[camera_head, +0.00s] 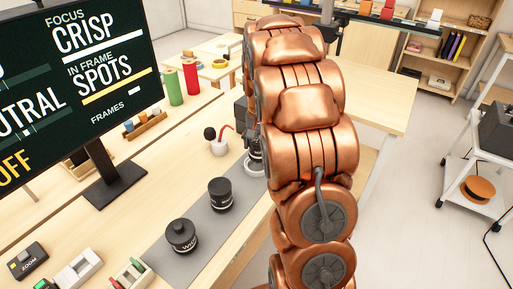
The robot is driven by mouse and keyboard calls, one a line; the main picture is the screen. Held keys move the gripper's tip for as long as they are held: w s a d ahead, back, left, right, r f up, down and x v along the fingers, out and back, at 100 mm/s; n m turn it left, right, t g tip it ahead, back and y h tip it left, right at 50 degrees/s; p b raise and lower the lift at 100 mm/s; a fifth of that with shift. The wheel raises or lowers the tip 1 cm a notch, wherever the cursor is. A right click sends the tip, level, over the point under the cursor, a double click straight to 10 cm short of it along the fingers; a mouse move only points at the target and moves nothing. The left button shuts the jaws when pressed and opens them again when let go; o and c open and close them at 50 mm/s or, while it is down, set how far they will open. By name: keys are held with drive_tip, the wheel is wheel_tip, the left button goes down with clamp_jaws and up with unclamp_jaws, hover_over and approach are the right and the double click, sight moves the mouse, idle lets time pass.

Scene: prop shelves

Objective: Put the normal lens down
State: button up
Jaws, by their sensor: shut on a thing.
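My copper arm reaches forward over the wooden table, and my gripper (250,127) is at its far end, mostly hidden behind the arm. The gripper is shut on a dark lens (255,151), taken as the normal lens, of which only the left part shows. The lens is over a pale ring (254,170) at the far end of the grey mat (203,222). I cannot tell whether it touches the ring. Two other black lenses stand upright on the mat, a middle one (220,196) and a nearer one (182,238) with a partly readable "WI" label.
A white cup with a dark ball and red strand (218,145) stands just left of the gripper. A large screen (75,80) fills the left. Red and green cylinders (181,82) stand farther back. Small boxes, one marked ZOOM (27,261), lie at the near left.

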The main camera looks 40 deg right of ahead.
drive_tip(key=shift+w+f, duration=0.1)
drive_tip(key=shift+w, duration=0.45)
wheel_tip(320, 180, down, 2)
drive_tip(key=shift+f+p, duration=0.25)
drive_tip(key=shift+p, duration=0.5)
drive_tip(key=shift+f, duration=0.5)
drive_tip(key=shift+f, duration=0.2)
drive_tip(key=o, duration=1.3)
drive_tip(key=shift+r, duration=0.1)
